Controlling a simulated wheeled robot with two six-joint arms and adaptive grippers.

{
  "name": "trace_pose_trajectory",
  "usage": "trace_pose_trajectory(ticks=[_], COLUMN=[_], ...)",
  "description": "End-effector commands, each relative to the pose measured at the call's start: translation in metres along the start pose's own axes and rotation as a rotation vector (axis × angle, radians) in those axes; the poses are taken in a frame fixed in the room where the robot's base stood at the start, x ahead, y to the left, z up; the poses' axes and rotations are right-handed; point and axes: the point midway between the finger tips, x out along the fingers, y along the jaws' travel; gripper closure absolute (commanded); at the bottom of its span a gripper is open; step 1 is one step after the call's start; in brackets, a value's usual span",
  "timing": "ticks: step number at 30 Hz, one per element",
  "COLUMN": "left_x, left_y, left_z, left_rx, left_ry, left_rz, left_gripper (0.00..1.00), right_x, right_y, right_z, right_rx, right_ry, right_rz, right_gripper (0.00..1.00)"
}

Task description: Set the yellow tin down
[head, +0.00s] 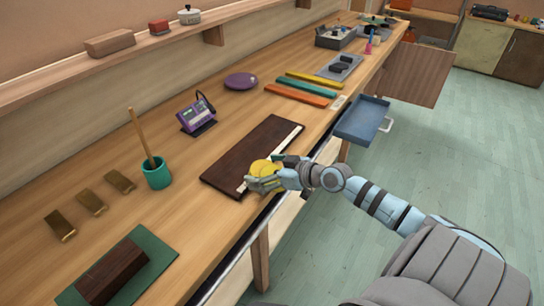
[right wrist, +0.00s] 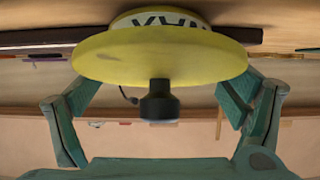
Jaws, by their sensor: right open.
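The yellow tin (head: 259,168) is at the front edge of a dark brown board (head: 250,145) with a pale strip along its edge. My right gripper (head: 268,178) is at the tin and hides part of it in the head view. In the right wrist view the tin (right wrist: 160,58) appears upside down, with a wide yellow lid, a black knob and dark lettering on its side. The open fingers of my right gripper (right wrist: 158,100) stand on either side of the lid. Whether they touch it, I cannot tell. My left gripper is not in view.
A purple device (head: 197,117), a teal cup with a stick (head: 156,175) and a purple disc (head: 240,81) stand behind on the bench. Orange, teal and yellow bars lie farther along. A blue open drawer (head: 361,122) juts out at the bench front.

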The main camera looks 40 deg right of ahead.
Motion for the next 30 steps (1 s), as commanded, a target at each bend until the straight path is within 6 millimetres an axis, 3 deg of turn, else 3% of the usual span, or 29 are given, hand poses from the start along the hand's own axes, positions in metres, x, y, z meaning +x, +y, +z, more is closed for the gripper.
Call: trace_pose_trajectory(ticks=[2,4,12,17,18,21,27,30], left_x=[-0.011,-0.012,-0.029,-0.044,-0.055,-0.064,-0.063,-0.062], left_y=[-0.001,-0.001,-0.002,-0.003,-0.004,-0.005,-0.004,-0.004], left_z=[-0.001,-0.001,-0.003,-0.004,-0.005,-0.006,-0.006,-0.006], left_rx=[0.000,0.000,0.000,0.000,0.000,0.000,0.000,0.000], left_ry=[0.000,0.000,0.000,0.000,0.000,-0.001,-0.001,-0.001], left_rz=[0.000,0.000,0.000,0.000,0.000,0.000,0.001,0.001], left_gripper=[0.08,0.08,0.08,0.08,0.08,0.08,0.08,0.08], right_x=[-0.004,-0.015,-0.077,-0.103,-0.111,-0.121,-0.123,-0.125], right_y=[0.000,0.001,-0.002,-0.002,0.000,0.000,0.000,0.012], right_z=[-0.010,-0.006,-0.006,-0.008,-0.011,-0.010,-0.006,0.004], right_rx=[0.001,-0.006,-0.007,-0.002,0.001,0.001,0.001,-0.008], right_ry=[0.000,-0.006,-0.014,-0.011,-0.008,-0.004,0.000,-0.004], right_rz=[0.000,0.002,-0.006,-0.007,-0.001,0.000,-0.002,0.034], right_gripper=[0.10,0.10,0.10,0.10,0.10,0.10,0.10,0.10])
